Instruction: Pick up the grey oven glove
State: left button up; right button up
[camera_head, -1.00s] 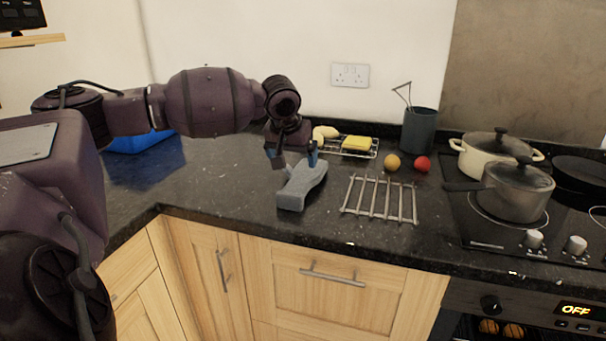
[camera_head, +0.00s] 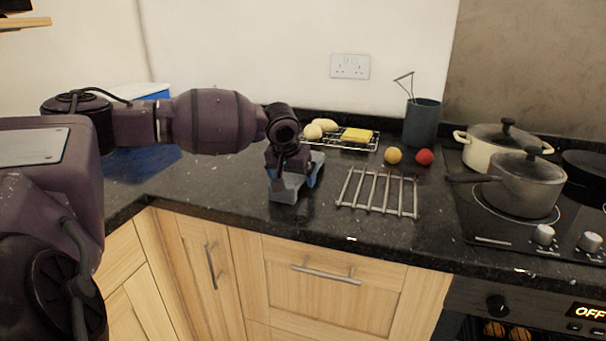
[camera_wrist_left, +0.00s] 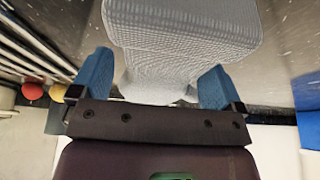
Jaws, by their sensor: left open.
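The grey oven glove (camera_head: 286,190) lies on the dark granite worktop, left of the metal rack. My left gripper (camera_head: 294,182) is over it and hides much of it in the head view. In the left wrist view the ribbed grey glove (camera_wrist_left: 185,45) fills the upper middle. The blue fingertips of my left gripper (camera_wrist_left: 153,78) stand apart, one on each side of the glove's narrower part. The gripper is open, and I cannot tell whether a finger touches the glove. My right gripper is not in view.
A metal bar rack (camera_head: 378,192) lies right of the glove. Behind are a wire tray (camera_head: 345,143) with a yellow sponge, a yellow ball (camera_head: 393,156), a red ball (camera_head: 424,157) and a dark utensil pot (camera_head: 421,122). Pans stand on the hob at right.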

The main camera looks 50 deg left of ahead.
pick_arm(q)
jog(key=shift+w+f, duration=0.15)
jog(key=shift+f, duration=0.25)
jog(key=shift+r, duration=0.2)
jog(key=c, duration=1.1)
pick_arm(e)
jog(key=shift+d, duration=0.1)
pick_arm(q)
notch_tip(320, 180, up, 10)
jog(key=shift+f+p, duration=0.25)
jog(key=shift+p, duration=0.8)
notch_tip(320, 180, up, 10)
jog(key=p, duration=0.1)
jog(key=shift+r+p, duration=0.25)
jog(key=shift+p, duration=0.05)
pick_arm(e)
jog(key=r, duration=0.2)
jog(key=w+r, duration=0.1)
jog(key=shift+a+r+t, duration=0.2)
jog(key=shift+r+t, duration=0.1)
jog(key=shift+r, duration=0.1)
